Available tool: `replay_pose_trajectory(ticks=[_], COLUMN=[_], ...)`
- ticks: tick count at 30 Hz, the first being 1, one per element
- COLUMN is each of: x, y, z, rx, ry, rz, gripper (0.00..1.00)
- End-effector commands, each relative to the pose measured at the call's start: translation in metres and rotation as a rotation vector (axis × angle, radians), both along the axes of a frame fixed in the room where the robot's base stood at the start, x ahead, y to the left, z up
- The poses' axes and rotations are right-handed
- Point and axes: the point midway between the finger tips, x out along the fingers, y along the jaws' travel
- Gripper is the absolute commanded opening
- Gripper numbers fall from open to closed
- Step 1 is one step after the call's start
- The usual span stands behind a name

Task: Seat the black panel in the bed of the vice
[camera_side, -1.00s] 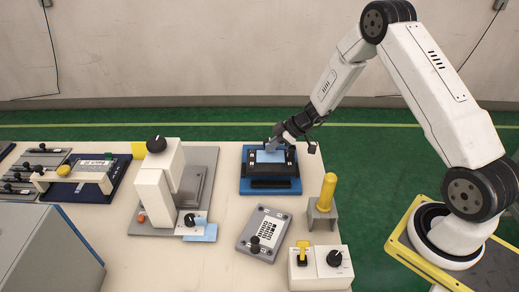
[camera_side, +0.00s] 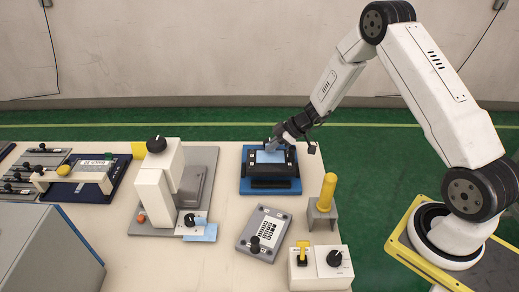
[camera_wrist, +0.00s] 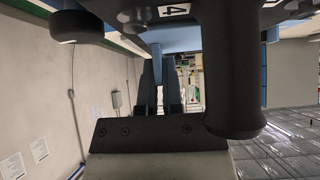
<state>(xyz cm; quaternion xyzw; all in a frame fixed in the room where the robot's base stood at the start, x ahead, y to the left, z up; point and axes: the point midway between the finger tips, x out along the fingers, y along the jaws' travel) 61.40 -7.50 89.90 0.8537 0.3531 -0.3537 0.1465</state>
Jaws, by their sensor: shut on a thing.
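The blue vice (camera_side: 270,186) stands on the far part of the bench in the side view. The black panel (camera_side: 291,156), with a light blue face (camera_side: 270,156), is at the vice's bed. Whether it lies flat on the bed cannot be told. My gripper (camera_side: 279,138) is at the panel's far edge, shut on the panel. In the wrist view my gripper's fingers (camera_wrist: 160,84) are close together around a narrow bluish piece (camera_wrist: 156,50) under a blue surface. A dark part marked 4 (camera_wrist: 174,11) shows above; the contact is hard to make out.
A grey keypad box (camera_side: 264,233), a yellow post on a grey bracket (camera_side: 326,195) and a white switch box (camera_side: 320,267) stand nearer. A white press (camera_side: 157,196) is to the left. Bare bench (camera_side: 228,200) lies between the press and the vice.

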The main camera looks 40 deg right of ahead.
Motion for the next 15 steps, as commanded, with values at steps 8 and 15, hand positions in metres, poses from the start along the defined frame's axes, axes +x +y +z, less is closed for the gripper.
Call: replay_pose_trajectory(ticks=[8,15], x=[0.0004,0.0004], y=[-0.0001,-0.0001], z=[-0.0047,-0.0091], rx=[0.001,0.001], ry=[-0.001,-0.001], rz=[0.000,0.000], gripper=[0.00,0.00])
